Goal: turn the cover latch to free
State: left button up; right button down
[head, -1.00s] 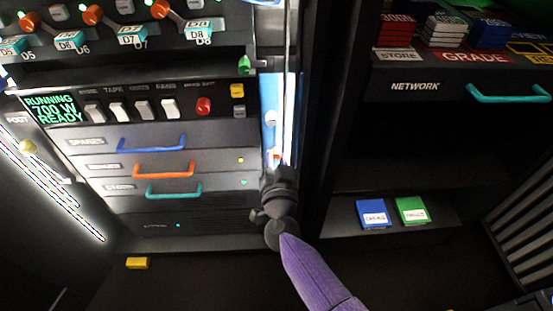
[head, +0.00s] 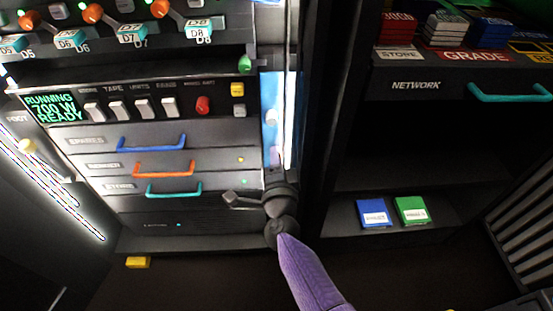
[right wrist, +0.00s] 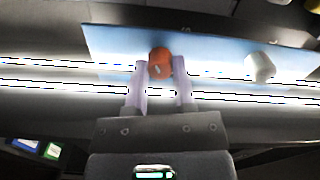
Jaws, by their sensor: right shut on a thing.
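The cover latch seems to be the round orange knob (right wrist: 160,62) on a light blue panel (right wrist: 215,50) in the right wrist view; a small pale mark shows on its face. My right gripper (right wrist: 161,72) is shut on this knob, one pale finger on each side. In the head view the blue panel (head: 267,92) is a narrow upright strip beside a bright light bar. My right gripper (head: 275,158) is at its lower end, and the knob is hidden there. My left gripper is not in view.
A white knob (right wrist: 260,67) sits on the same panel, apart from my fingers; it also shows above my gripper in the head view (head: 271,116). Drawers with a blue handle (head: 152,143) and others are left. A shelf with blue (head: 373,213) and green boxes (head: 411,210) is right.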

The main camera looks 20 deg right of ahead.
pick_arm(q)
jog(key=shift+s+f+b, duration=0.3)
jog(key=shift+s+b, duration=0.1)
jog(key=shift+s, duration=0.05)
pick_arm(e)
jog(key=m, duration=0.5)
jog(key=shift+m, duration=0.3)
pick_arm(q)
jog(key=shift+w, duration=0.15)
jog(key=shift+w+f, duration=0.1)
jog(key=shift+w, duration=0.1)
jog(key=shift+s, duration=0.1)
pick_arm(e)
jog(key=shift+c, duration=2.2)
grip_release()
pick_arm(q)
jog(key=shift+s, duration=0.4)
